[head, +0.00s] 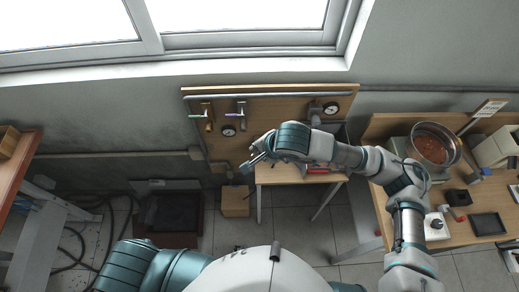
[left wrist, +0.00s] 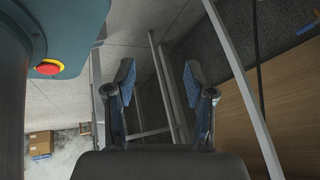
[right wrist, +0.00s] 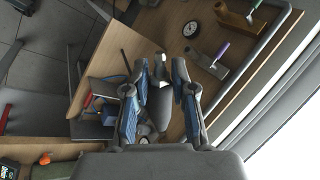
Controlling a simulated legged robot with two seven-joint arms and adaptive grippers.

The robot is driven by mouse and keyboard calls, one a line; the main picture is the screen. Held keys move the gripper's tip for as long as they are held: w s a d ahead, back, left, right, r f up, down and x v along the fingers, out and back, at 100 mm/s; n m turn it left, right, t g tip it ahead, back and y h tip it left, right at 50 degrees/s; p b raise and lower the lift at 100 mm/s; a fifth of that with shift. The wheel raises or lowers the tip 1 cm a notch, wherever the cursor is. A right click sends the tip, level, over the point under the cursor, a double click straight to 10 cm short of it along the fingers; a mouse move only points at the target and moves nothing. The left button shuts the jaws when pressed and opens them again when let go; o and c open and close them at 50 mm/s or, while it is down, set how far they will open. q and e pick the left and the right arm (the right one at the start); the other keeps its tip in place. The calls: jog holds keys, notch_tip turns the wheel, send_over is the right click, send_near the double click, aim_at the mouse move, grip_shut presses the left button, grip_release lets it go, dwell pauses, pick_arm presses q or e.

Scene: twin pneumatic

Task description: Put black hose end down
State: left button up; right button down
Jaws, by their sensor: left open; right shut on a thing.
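My right gripper (head: 250,162) reaches out in front of the wooden wall panel (head: 231,141), above the left edge of a small wooden table (head: 279,175). In the right wrist view its fingers (right wrist: 159,98) are shut on a dark piece with a light metal tip (right wrist: 158,66), which looks like the black hose end (right wrist: 160,106). The rest of the hose is hidden or cannot be made out. My left gripper (left wrist: 160,92) is open and empty in the left wrist view, pointing past table legs. It does not show in the head view.
A cardboard box (head: 236,201) stands on the floor left of the small table. A cluttered workbench (head: 379,131) with a metal bowl (head: 435,145) is at right.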

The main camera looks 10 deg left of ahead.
pick_arm(q)
jog(key=s+a+f+n+g+y, duration=0.3)
jog(key=s+a+n, duration=0.5)
jog(key=s+a, duration=0.5)
jog(key=shift+s+f+n+g, duration=0.4)
jog(key=shift+s+f+g, duration=0.3)
jog(key=shift+s, duration=0.55)
pick_arm(e)
jog(key=w+d+f+n+g, duration=0.1)
jog(key=w+d+f+n, duration=0.2)
jog(key=d, duration=1.1)
jog(key=w+d+f+n+g+y, duration=0.1)
jog(key=w+d+f+n, duration=0.3)
jog(key=d, duration=1)
notch_tip(320, 180, down, 3)
jog(key=shift+d+r+g, duration=0.1)
jog(key=shift+d+g, duration=0.1)
jog(key=shift+g, duration=0.5)
